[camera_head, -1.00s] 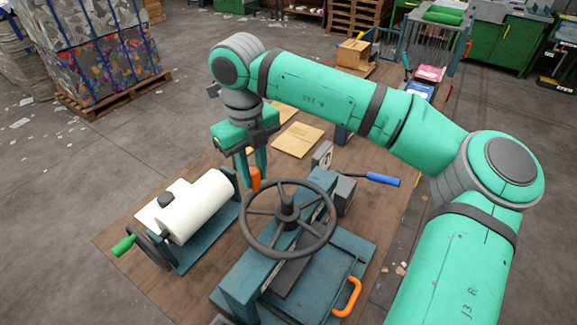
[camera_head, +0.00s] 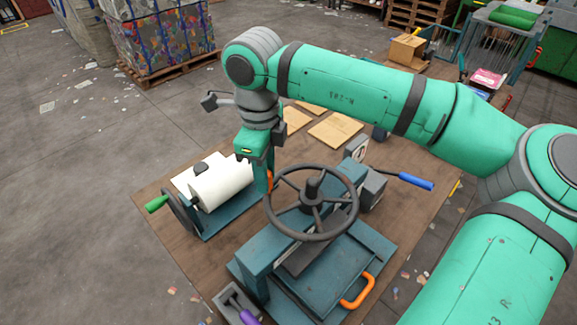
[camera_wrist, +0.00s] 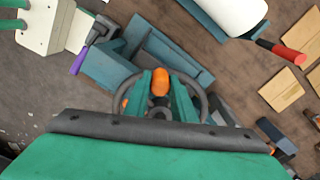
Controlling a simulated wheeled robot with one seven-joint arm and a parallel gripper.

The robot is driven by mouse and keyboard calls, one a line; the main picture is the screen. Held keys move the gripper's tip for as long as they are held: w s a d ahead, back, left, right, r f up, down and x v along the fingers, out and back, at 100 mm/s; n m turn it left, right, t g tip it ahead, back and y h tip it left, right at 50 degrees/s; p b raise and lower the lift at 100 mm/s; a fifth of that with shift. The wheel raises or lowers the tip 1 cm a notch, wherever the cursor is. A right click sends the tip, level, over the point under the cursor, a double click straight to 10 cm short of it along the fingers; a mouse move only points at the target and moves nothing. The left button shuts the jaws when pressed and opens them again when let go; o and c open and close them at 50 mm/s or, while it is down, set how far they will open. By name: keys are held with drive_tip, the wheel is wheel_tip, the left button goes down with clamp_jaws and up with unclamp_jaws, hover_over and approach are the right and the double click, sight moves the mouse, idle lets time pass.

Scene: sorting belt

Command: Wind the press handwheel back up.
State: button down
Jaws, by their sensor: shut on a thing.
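The dark handwheel (camera_head: 352,222) sits level on top of the blue-green press (camera_head: 262,257). An orange knob (camera_head: 270,179) stands on the left side of its rim. My gripper (camera_head: 265,182) points down there and is shut on the orange knob. In the wrist view the knob (camera_wrist: 160,80) shows between my two green fingers, with the handwheel rim (camera_wrist: 201,98) around and beneath them. My fingers partly hide the knob in the head view. The height of the press plate under the wheel is hard to tell.
A white roller machine (camera_head: 222,184) with a green crank handle (camera_head: 157,203) stands close on the left. A blue-handled lever (camera_head: 416,182) sticks out to the right. An orange handle (camera_head: 357,292) and a purple handle (camera_head: 249,317) lie toward the front. Flat cardboard pieces (camera_head: 335,130) lie behind.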

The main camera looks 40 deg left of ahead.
drive_tip(key=shift+s+d+n, duration=0.5)
drive_tip(key=shift+s+n, duration=0.1)
drive_tip(key=shift+n, duration=0.25)
drive_tip(key=shift+s+d+n, duration=0.45)
drive_tip(key=shift+s+n, duration=0.15)
drive_tip(key=shift+n, duration=0.25)
drive_tip(key=c, duration=1.5)
unclamp_jaws()
drive_tip(key=shift+r, duration=0.15)
wheel_tip(320, 180, up, 11)
drive_tip(key=shift+f, duration=0.2)
